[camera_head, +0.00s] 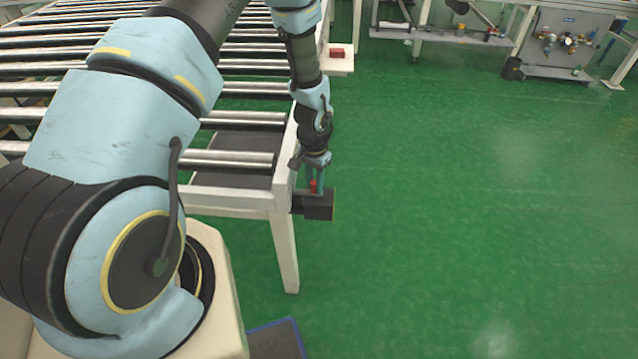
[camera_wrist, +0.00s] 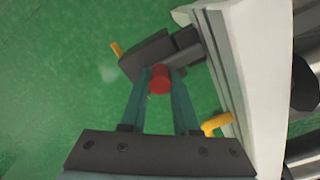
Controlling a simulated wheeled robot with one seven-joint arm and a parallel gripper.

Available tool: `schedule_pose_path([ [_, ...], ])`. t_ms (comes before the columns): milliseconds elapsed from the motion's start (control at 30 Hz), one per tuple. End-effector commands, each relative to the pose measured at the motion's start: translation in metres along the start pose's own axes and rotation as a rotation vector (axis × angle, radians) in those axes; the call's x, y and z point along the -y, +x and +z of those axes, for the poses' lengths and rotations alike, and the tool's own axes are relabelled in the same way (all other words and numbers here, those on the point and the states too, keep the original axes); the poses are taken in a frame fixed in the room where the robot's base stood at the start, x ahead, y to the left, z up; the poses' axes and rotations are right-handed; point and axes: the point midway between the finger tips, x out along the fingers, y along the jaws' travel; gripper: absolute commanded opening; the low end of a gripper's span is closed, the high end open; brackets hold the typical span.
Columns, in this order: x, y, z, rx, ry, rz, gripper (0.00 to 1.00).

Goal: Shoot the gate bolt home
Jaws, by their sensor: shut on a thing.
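The gate bolt shows a red knob (camera_wrist: 160,80) and a dark block-like body (camera_wrist: 146,53) beside the pale frame of the roller table. In the head view the red knob (camera_head: 313,186) stands above the dark block (camera_head: 319,206) at the table's near right corner. My gripper (camera_wrist: 160,82) points down, with its two green fingers on either side of the knob, shut on it. In the head view my gripper (camera_head: 315,180) is at that same corner. The far end of the bolt and where it enters the frame are partly hidden.
The roller table's white frame (camera_head: 235,200) and metal rollers (camera_head: 235,160) lie left of my gripper. Yellow pieces (camera_wrist: 217,124) stick out near the frame. Open green floor (camera_head: 450,220) lies to the right. A small red item (camera_head: 337,52) sits on a ledge further back.

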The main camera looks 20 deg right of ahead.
Motion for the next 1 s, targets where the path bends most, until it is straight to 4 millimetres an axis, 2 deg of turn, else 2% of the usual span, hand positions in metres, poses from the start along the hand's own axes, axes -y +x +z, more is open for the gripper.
schedule_pose_path([
  [33, 0.005, 0.000, 0.003, 0.005, -0.005, -0.005, 0.00],
  [67, 0.005, 0.000, 0.003, 0.006, -0.005, -0.006, 0.33],
  [300, 0.004, 0.000, 0.002, 0.005, -0.004, -0.004, 0.59],
  [667, 0.003, -0.006, 0.001, 0.001, -0.003, -0.003, 0.59],
  [767, 0.003, -0.017, 0.000, 0.000, -0.004, -0.003, 0.59],
  [1000, 0.003, -0.060, 0.000, -0.001, -0.004, -0.004, 0.59],
])
